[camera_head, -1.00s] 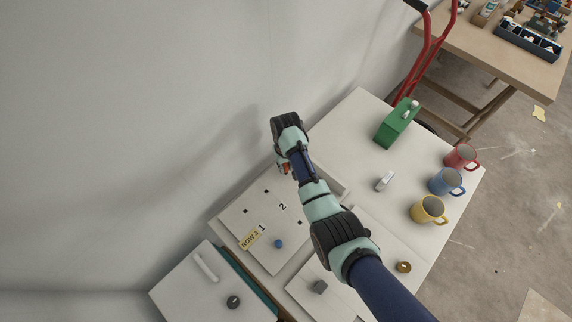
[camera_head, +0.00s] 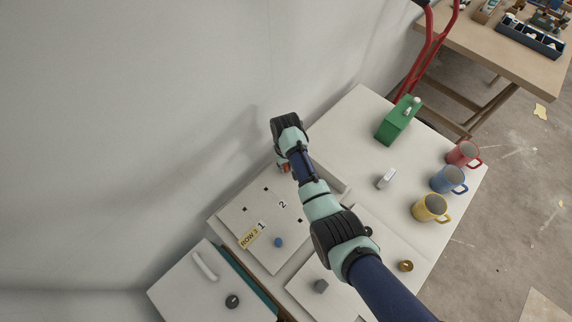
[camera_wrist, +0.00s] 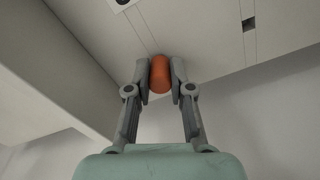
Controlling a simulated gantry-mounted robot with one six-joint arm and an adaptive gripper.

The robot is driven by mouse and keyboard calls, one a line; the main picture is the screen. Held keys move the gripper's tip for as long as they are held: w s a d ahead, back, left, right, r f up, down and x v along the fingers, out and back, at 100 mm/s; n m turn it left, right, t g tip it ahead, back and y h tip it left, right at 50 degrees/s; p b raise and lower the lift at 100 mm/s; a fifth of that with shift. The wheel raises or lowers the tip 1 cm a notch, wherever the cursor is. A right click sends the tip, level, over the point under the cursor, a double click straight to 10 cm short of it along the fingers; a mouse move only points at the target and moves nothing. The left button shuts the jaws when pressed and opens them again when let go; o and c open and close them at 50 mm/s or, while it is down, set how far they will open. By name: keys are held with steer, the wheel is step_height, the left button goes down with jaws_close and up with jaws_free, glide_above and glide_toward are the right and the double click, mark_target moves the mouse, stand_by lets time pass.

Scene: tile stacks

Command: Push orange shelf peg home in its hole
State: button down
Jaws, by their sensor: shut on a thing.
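The orange shelf peg (camera_wrist: 159,75) is a short rounded cylinder in the wrist view. My gripper (camera_wrist: 160,82) is shut on it, one finger on each side. The peg's far end is against or close to the pale panel; I cannot tell whether it sits in a hole. In the head view a bit of orange shows at my gripper (camera_head: 284,168), beside the far edge of the white panel (camera_head: 258,215), which has small dark square holes and the labels "ROW 3", "1" and "2". My arm hides part of that area.
A blue peg (camera_head: 278,243) stands on the panel. A green carton (camera_head: 394,126), a small white-grey block (camera_head: 386,179) and red, blue and yellow mugs (camera_head: 430,208) stand to the right. A grey knob (camera_head: 321,286) is in front. The wall is close behind my gripper.

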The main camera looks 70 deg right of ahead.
steer(key=shift+f, duration=0.1)
steer(key=c, duration=0.9)
jaws_free()
steer(key=shift+c, duration=0.2)
step_height(320, 180, up, 6)
steer(key=p, duration=0.6)
step_height(320, 180, up, 12)
